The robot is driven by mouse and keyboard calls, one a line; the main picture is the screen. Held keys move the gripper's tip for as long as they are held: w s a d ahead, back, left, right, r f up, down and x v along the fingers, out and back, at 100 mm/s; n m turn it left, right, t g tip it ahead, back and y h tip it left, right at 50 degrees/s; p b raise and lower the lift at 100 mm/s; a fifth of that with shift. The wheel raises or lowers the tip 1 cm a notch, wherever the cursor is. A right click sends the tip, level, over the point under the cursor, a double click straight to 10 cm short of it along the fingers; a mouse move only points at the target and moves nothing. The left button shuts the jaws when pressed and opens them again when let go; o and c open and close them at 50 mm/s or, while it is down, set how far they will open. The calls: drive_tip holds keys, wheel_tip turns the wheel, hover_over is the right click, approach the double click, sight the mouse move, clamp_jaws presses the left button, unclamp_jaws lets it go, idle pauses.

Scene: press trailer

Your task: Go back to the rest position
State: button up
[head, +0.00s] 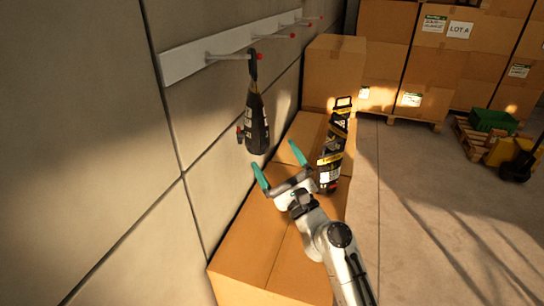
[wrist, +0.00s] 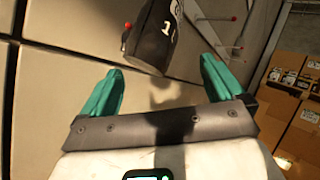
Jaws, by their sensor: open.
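My gripper (head: 278,166) is open and empty, its two teal fingers spread apart above the cardboard boxes by the wall. In the wrist view the open fingers (wrist: 160,85) show with nothing between them. A black bottle-like item (head: 256,120) hangs by a loop from a red-tipped peg, just beyond and above my fingers. It also shows in the wrist view (wrist: 155,38), beyond the fingertips and apart from them. A black and yellow item (head: 334,148) stands upright on a box to the right of my gripper.
A white rail (head: 230,48) with several red-tipped pegs runs along the wall. Large cardboard boxes (head: 265,250) line the wall below. Stacked boxes (head: 430,60) stand at the back. A yellow pallet truck (head: 515,155) is at the right. The floor (head: 430,200) in the middle is clear.

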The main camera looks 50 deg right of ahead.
drive_tip(key=b+v, duration=0.3)
drive_tip(key=v, duration=0.5)
drive_tip(key=a+f+n+g+y, duration=0.7)
drive_tip(key=a+f+n+y, duration=0.75)
drive_tip(key=n, duration=0.65)
drive_tip(key=s+a+f+n+g+h, duration=0.35)
drive_tip(key=s+f+n+g, duration=0.5)
drive_tip(key=f, duration=0.35)
drive_tip(key=s+d+f+n+g+h, duration=0.2)
drive_tip(key=s+d+n+g+h, duration=0.1)
drive_tip(key=s, duration=0.7)
drive_tip(key=shift+d+n+g, duration=0.3)
drive_tip(key=shift+n+g, duration=0.15)
drive_tip(key=shift+g, duration=0.8)
